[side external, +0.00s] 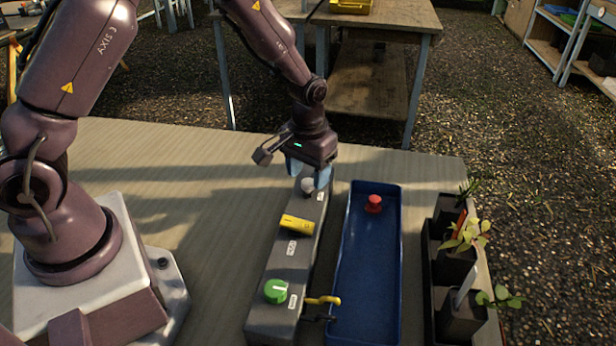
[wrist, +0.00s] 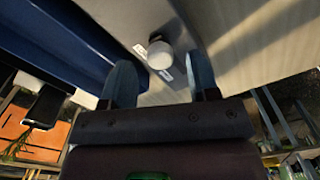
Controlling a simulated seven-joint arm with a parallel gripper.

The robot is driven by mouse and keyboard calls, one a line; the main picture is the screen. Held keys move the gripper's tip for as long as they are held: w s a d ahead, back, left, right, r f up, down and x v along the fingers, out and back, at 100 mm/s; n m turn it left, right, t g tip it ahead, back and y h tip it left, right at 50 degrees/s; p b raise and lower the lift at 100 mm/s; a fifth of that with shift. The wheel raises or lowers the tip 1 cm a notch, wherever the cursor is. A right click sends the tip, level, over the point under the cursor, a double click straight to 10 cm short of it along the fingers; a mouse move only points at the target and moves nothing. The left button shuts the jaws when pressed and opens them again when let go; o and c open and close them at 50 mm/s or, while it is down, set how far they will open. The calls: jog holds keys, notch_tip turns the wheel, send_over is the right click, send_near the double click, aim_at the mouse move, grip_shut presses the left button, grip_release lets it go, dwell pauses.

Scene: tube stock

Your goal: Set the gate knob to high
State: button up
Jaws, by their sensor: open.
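A long grey control box (side external: 268,263) stands on the table with a green round knob (side external: 276,291) at its near end, a yellow bar-shaped knob (side external: 297,225) in the middle and a pale grey-white knob (side external: 307,186) at its far end. Small white labels sit beside them, too small to read, so I cannot tell which is the gate knob. My gripper (side external: 309,174) is open over the far end, its blue fingertips about the pale knob. In the wrist view the pale knob (wrist: 160,55) shows between and beyond the fingertips (wrist: 161,78), with nothing held.
A blue tray (side external: 343,280) lies right of the box with a red knob-like piece (side external: 374,203) in it. Dark planters (side external: 464,318) line the right edge. The table left of the box is clear.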

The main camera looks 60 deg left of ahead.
jog(key=shift+f, duration=0.9)
jog(key=shift+c, duration=0.5)
grip_shut()
jog(key=shift+w+a, duration=2)
jog(key=shift+o, duration=0.5)
grip_release()
notch_tip(320, 180, up, 13)
